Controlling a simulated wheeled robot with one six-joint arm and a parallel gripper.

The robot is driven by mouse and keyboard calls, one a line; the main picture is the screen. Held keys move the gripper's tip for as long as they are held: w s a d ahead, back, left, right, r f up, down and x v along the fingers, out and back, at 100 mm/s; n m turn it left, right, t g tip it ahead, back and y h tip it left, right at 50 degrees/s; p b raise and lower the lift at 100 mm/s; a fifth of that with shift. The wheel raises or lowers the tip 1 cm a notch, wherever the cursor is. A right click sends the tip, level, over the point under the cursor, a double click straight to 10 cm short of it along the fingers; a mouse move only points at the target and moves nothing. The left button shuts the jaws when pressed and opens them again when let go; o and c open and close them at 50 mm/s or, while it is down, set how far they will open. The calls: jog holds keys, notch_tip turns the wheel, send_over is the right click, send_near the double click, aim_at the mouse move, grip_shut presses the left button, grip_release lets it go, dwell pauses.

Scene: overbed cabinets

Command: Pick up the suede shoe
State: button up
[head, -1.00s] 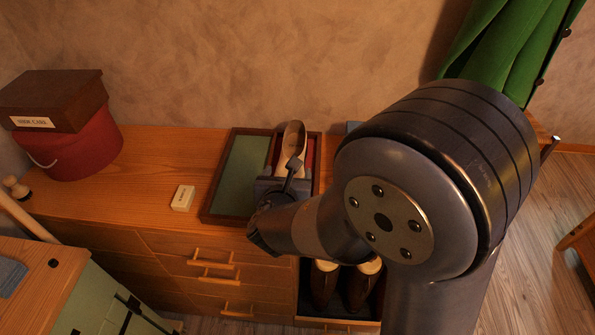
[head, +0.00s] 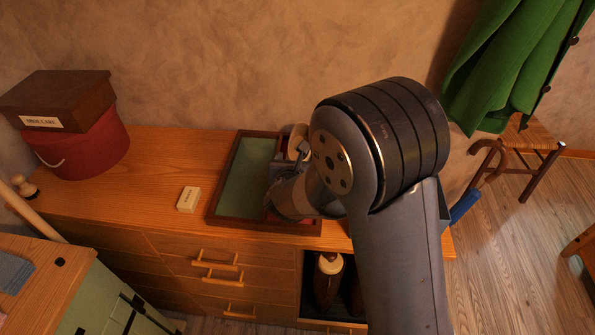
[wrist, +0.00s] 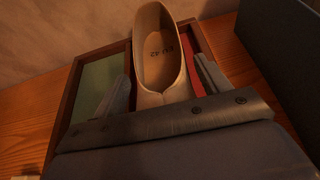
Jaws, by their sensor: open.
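The beige suede shoe (wrist: 160,60) stands in a dark-rimmed tray (wrist: 73,78), with its opening and a size mark facing up in the wrist view. In the head view only a small part of the shoe (head: 299,131) shows behind my gripper (head: 291,165). In the wrist view my gripper (wrist: 166,86) is open, with one finger on each side of the shoe. I cannot tell whether the fingers touch it. The shoe's front end is hidden by my gripper's body.
The tray has a green section (head: 246,170) on its left. A dark box (wrist: 285,60) stands close right of the tray. A small cream block (head: 188,199) and a red round box (head: 85,148) are left on the dresser. An open drawer (head: 310,322) below holds brown shoes (head: 328,280).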

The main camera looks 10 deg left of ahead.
jog(key=c, duration=1.2)
jog(key=shift+r, duration=0.15)
